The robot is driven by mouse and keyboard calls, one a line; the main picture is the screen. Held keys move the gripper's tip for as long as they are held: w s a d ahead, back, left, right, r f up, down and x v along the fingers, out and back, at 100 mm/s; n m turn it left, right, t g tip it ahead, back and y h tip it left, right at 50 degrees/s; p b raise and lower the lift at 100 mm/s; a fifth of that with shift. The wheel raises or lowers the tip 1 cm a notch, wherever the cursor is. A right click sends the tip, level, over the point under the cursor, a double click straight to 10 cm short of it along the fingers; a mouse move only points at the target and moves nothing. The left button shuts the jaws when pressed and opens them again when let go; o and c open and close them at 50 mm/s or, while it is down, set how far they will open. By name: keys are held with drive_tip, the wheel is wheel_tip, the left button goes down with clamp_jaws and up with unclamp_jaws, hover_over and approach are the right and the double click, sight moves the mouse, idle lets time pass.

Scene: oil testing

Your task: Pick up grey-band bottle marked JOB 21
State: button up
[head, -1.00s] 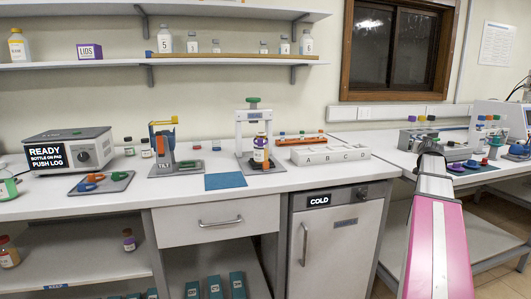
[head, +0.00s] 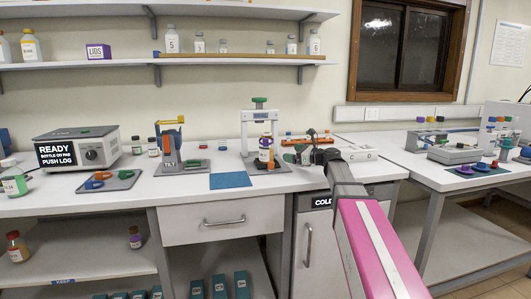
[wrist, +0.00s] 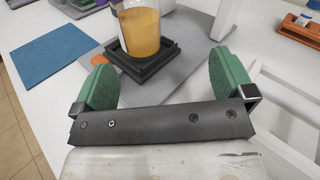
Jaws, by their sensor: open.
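A bottle of amber liquid (head: 265,150) with a pale label stands upright on a black square holder (wrist: 145,62) in the white press stand. In the wrist view the bottle (wrist: 138,30) is cut off by the top edge, and its cap and any JOB number are out of view. I cannot read JOB 21 or make out a grey band on any bottle. My gripper (wrist: 165,72) is open and empty, its green pads apart. The bottle lies ahead of the pads, roughly between their lines, and is not touched. In the head view my gripper (head: 299,155) is just right of the press stand.
A blue mat (head: 230,180) lies left of the stand. The stand's white post (head: 244,132) rises beside the bottle. An orange rack (wrist: 299,31) and a white lettered block (head: 358,153) are to the right. Small jars (head: 153,147) stand farther left.

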sight(267, 149)
drive_tip(key=shift+s+a+m+g+y, duration=0.2)
drive_tip(key=shift+a+m+g, duration=0.1)
drive_tip(key=shift+a, duration=0.3)
drive_tip(key=shift+s+a+m+g+y, duration=0.1)
drive_tip(key=shift+a+m+g+y, duration=0.15)
drive_tip(key=shift+a, duration=0.35)
drive_tip(key=x, duration=0.5)
drive_tip(key=shift+s+x, duration=0.1)
drive_tip(key=shift+x, duration=1.3)
drive_tip(key=shift+s+x, duration=0.15)
drive_tip(key=shift+x, duration=1.2)
drive_tip(key=shift+a+r, duration=0.1)
drive_tip(key=shift+a, duration=0.05)
drive_tip(key=c, duration=1.2)
